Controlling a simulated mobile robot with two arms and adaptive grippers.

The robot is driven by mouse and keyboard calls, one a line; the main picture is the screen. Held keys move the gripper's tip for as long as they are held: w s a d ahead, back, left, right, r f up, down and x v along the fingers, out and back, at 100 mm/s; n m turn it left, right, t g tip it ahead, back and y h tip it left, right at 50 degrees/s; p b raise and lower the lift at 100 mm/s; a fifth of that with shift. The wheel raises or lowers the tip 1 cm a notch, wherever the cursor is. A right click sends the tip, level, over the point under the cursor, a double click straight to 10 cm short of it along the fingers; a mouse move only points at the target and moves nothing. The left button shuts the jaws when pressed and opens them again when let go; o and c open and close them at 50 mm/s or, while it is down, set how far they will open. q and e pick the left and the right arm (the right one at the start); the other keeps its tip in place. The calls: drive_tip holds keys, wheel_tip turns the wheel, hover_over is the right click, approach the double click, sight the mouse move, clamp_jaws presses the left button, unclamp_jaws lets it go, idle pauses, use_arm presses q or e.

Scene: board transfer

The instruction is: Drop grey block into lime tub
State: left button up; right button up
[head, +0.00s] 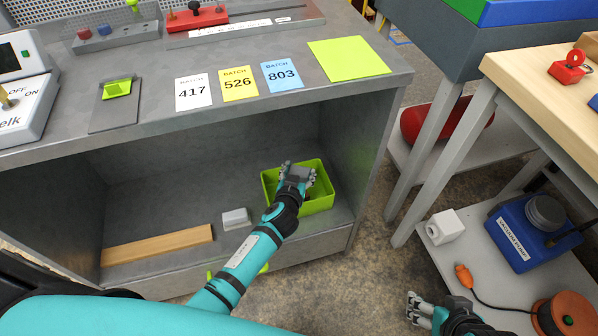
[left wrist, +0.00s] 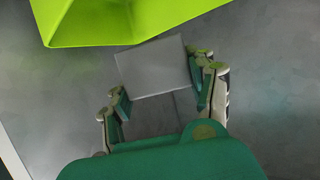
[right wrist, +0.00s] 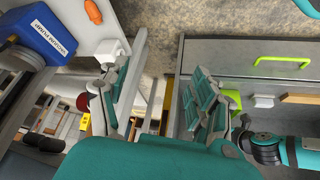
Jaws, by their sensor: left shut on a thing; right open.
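The lime tub (head: 318,205) stands on the shelf of the grey cabinet, at its right end. My left gripper (head: 296,173) is over the tub in the head view and partly hides its inside. It is shut on the grey block (left wrist: 152,66), which shows between the fingers in the left wrist view, close to the lime tub (left wrist: 90,22). How high the block is against the rim is hard to tell. My right gripper (head: 420,308) is open and empty, low at the right, away from the cabinet; its spread fingers also show in the right wrist view (right wrist: 160,100).
A pale block (head: 235,218) and a wooden strip (head: 160,245) lie on the shelf left of the tub. The worktop (head: 150,140) forms an edge above the shelf. A workbench with a blue pump (head: 530,235) stands at the right.

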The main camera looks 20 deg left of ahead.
use_arm(q)
wheel_tip(320, 180, down, 2)
drive_tip(key=shift+f+b, duration=0.1)
drive_tip(key=shift+b, duration=0.65)
drive_tip(key=shift+f+b, duration=0.9)
drive_tip(key=shift+f, duration=0.15)
use_arm(e)
drive_tip(key=w+a+r+t+y, duration=0.2)
drive_tip(key=w+a+r+t, duration=0.3)
drive_tip(key=w+r+t, duration=0.4)
drive_tip(key=shift+w+r+t+y, duration=0.4)
drive_tip(key=shift+w+r, duration=0.8)
drive_tip(key=shift+w, duration=0.1)
use_arm(q)
drive_tip(key=o, duration=1.3)
use_arm(e)
drive_tip(key=shift+d, duration=0.1)
use_arm(q)
drive_tip(key=shift+s, duration=0.15)
drive_tip(key=v, duration=1.1)
drive_tip(key=shift+s, duration=0.35)
